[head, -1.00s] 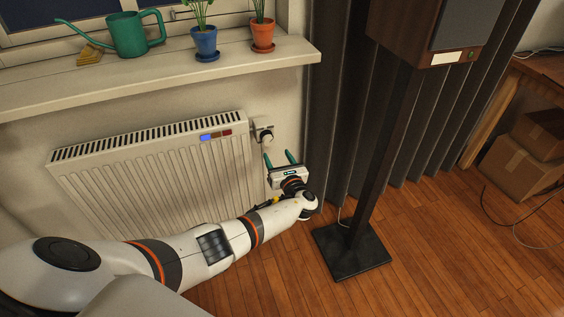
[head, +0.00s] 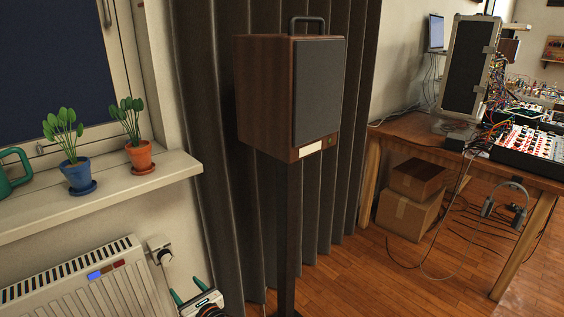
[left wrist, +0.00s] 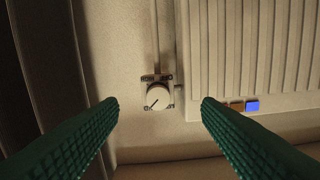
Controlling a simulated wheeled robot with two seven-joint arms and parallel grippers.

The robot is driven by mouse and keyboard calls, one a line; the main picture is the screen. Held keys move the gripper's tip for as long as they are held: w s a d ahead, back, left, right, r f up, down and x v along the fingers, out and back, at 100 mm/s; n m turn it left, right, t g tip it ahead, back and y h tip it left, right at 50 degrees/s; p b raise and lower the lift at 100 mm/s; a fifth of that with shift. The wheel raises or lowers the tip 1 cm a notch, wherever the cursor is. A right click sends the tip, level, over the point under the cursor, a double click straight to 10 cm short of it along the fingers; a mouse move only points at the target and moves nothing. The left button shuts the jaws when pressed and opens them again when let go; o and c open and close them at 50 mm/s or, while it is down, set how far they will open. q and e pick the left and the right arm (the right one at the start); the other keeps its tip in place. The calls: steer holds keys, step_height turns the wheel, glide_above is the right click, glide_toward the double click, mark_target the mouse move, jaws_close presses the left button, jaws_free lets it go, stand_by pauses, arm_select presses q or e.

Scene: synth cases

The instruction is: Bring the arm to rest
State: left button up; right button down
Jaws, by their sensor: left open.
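My left gripper (head: 192,298) is at the bottom edge of the head view, in front of the wall just right of the radiator. Its two green fingers are apart with nothing between them, and the rest of the arm is cut off below. In the left wrist view the open fingers (left wrist: 160,110) frame a radiator valve knob (left wrist: 157,97), which lies beyond the fingertips and apart from them. The knob (head: 163,255) also shows in the head view, above the gripper. My right gripper is not in view.
The radiator (head: 85,285) is left of the gripper, under a windowsill (head: 110,203) with a blue pot (head: 78,176) and an orange pot (head: 140,156). A wooden speaker (head: 265,95) on a dark stand (head: 288,235) stands close right. Cardboard boxes (head: 405,215) sit under a desk (head: 415,130).

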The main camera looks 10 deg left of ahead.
arm_select(q)
steer(key=s+d+f+n+g+h, duration=0.4)
steer(key=s+f+n, duration=0.2)
steer(key=s+f, duration=0.6)
steer(key=s+d+f+n+g+h, duration=0.4)
steer(key=s+f+n, duration=0.3)
steer(key=s+f, duration=0.5)
steer(key=s+d+f+n+g+h, duration=0.1)
steer(key=s+d+f+n+h, duration=0.15)
steer(key=s+n, duration=0.45)
steer(key=s+d+f+n+h, duration=0.1)
steer(key=s+d+n+h, duration=0.2)
steer(key=s, duration=0.7)
steer(key=s+a+r+n+g+p, duration=0.1)
steer(key=s+a+r+p, duration=0.2)
steer(key=s+p, duration=0.9)
steer(key=p, duration=0.3)
steer(key=shift+s+a, duration=0.15)
steer(key=shift+s, duration=0.2)
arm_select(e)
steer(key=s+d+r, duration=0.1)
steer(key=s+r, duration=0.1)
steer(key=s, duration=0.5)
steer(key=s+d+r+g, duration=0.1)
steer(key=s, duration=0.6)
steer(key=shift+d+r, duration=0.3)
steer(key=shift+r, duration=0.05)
arm_select(q)
steer(key=shift+r, duration=0.1)
